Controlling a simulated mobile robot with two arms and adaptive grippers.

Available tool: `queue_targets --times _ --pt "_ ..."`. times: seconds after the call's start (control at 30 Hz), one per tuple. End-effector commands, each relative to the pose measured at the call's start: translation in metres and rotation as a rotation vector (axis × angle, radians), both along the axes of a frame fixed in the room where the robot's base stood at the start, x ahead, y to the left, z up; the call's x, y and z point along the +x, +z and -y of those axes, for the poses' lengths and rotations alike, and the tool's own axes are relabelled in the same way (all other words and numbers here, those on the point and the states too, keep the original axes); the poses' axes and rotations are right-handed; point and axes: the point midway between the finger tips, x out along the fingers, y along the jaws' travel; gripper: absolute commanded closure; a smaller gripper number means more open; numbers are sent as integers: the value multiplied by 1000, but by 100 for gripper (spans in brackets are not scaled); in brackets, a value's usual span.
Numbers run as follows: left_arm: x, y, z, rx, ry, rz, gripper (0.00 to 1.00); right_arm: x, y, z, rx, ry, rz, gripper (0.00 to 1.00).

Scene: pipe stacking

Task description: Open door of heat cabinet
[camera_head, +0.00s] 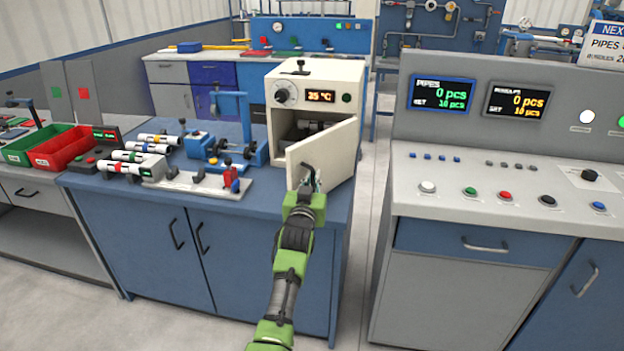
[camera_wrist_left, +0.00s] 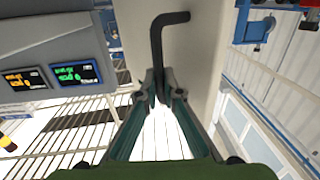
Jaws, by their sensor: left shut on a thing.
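The heat cabinet (camera_head: 322,80) is a cream box on the blue bench, with a dial and a display reading 35 °C. Its cream door (camera_head: 336,154) stands partly open, swung out toward me, and the dark inside shows at the left with something grey in it. The door's black bent handle (camera_wrist_left: 168,22) runs down between the fingers of my left gripper (camera_wrist_left: 160,88) in the left wrist view. In the head view my left gripper (camera_head: 308,183) is at the door's lower left part, shut on the handle. My right gripper is not in view.
Left of the cabinet, the bench holds blue clamps (camera_head: 205,146), several pipes (camera_head: 142,156) and a grey fixture plate (camera_head: 205,184). Green (camera_head: 30,150) and red (camera_head: 62,153) bins stand farther left. A control console (camera_head: 500,180) stands right, across a narrow gap.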

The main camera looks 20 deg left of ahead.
Motion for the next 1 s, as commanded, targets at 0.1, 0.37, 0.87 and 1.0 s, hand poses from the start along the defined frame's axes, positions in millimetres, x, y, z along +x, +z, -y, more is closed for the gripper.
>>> queue_targets --times 0.1,0.37,0.87,1.0 --pt "0 1 0 -1 0 1 100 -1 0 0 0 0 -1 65" --pt "0 1 0 -1 1 1 76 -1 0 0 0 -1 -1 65" --pt "0 47 -1 0 1 7 76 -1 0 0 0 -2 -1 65" --pt "0 74 -1 1 1 6 76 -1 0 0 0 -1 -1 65"
